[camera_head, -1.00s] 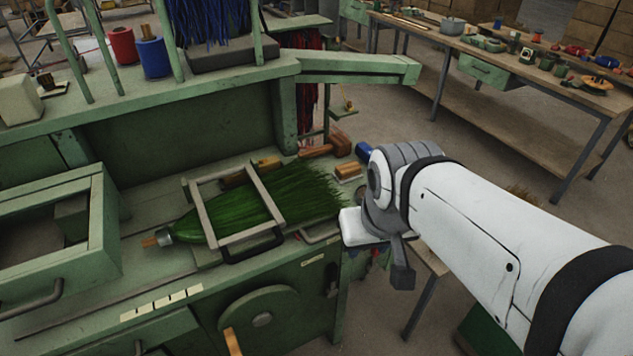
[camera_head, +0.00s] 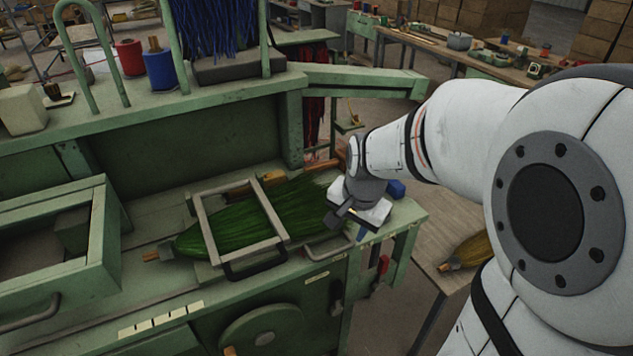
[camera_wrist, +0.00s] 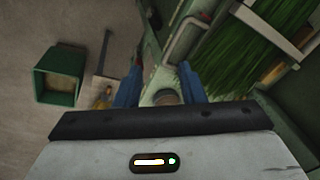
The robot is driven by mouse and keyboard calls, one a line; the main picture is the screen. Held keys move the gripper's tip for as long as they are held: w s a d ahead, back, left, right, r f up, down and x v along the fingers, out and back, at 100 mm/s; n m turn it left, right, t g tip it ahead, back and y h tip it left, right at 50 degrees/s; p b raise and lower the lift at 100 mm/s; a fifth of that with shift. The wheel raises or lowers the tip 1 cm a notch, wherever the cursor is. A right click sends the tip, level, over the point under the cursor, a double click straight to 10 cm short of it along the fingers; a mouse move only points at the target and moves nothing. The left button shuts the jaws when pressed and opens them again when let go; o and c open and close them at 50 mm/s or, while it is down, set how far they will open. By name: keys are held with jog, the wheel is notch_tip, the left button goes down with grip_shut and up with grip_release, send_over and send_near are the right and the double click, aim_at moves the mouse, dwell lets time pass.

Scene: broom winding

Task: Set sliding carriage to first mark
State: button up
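A green open-topped box frame with a grey handle (camera_head: 98,240), which looks like the sliding carriage, sits at the left of the green bench. Several pale marks (camera_head: 161,318) lie along the bench's front edge, to the right of its handle. A grey rectangular frame with a black handle (camera_head: 282,225) lies over a green-bristled broom (camera_head: 195,241). My gripper (camera_wrist: 161,72) is open, its blue fingers apart with nothing held. In the head view my gripper (camera_head: 362,208) is at the bench's right end, right of the bristles; its fingers are mostly hidden there.
A raised shelf (camera_head: 130,120) carries blue and red spools and hanging bristles behind the work surface. A wooden side table (camera_head: 440,240) stands to the right. The wrist view shows a green bin (camera_wrist: 60,75) on the floor.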

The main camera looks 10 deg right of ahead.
aim_at(340, 249)
jog(key=shift+w+d+f+m, duration=0.1)
jog(key=shift+w+f+m, duration=1.2)
jog(key=shift+f, duration=1.5)
jog(key=shift+w+d+f+m, duration=0.1)
jog(key=shift+w+f+m, duration=0.65)
jog(key=shift+w+f, duration=1.5)
jog(key=shift+w+d+f+m, duration=0.1)
jog(key=shift+w+f+m, duration=0.9)
jog(key=shift+f, duration=2.4)
jog(key=shift+s, duration=0.1)
grip_shut()
